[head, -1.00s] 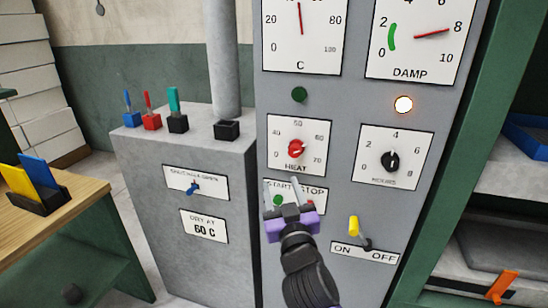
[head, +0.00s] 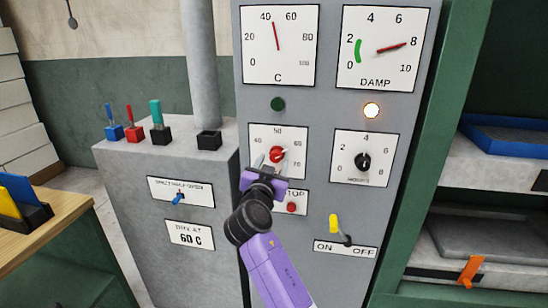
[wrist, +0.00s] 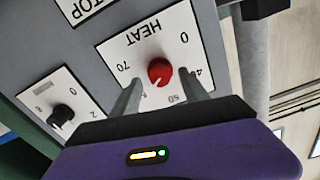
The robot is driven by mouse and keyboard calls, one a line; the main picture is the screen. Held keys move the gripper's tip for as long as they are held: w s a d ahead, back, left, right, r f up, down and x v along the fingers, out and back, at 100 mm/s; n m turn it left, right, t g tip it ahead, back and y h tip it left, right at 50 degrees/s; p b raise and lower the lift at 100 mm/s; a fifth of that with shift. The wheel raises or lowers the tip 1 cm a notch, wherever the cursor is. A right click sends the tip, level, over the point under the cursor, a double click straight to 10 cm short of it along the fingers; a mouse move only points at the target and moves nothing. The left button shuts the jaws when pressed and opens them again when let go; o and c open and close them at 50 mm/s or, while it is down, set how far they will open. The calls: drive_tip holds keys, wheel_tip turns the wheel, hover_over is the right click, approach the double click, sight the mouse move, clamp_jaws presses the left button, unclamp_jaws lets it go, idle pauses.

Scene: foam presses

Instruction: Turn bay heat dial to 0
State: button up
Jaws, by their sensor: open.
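The heat dial is a red knob (head: 277,154) on a white HEAT plate (head: 256,133), below the C gauge on the grey panel. Its pale pointer seems to lie near 60, between the 50 and 70 marks. My gripper (head: 270,166) is open at the lower part of this plate and covers the HEAT lettering and the low end of the scale in the head view. In the wrist view, which is upside down, the red knob (wrist: 160,71) shows between the tips of my two fingers (wrist: 160,80), with gaps at its sides. I see no grip on it.
The hours dial (head: 363,161) is right of the heat dial. The red stop button (head: 291,208) is just below my gripper, and the yellow ON/OFF lever (head: 335,225) is lower right. A lit lamp (head: 372,110) is above the hours dial. A grey cabinet (head: 215,250) stands left.

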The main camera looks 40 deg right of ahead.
sight(275, 159)
drive_tip(key=shift+x, duration=1.75)
clamp_jaws()
